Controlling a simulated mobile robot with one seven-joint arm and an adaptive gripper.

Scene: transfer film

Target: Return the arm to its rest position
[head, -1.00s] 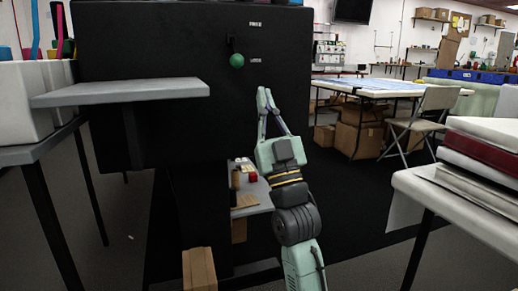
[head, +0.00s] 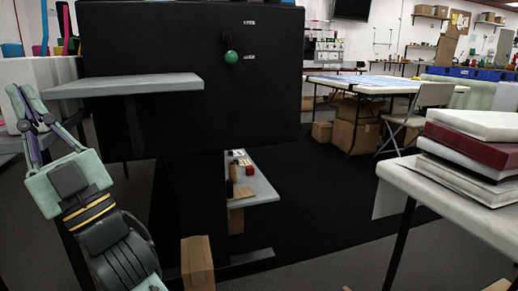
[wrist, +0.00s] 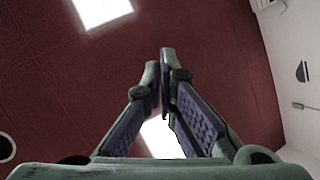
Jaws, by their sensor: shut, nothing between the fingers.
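My gripper (head: 32,104) is at the left of the head view, pointing up, in front of the left table and the grey shelf's left end. Its two fingers meet at the tips with nothing between them. In the wrist view my gripper (wrist: 163,62) also shows shut and empty, with a dark red ceiling and bright light panels beyond it. My arm runs down to the lower left of the head view.
A black machine (head: 190,50) with a green ball-ended lever (head: 231,57) stands ahead. A grey shelf (head: 125,85) juts from its front left. A table with stacked books (head: 475,145) stands at right. A cardboard box (head: 197,265) is on the floor. The dark floor between is clear.

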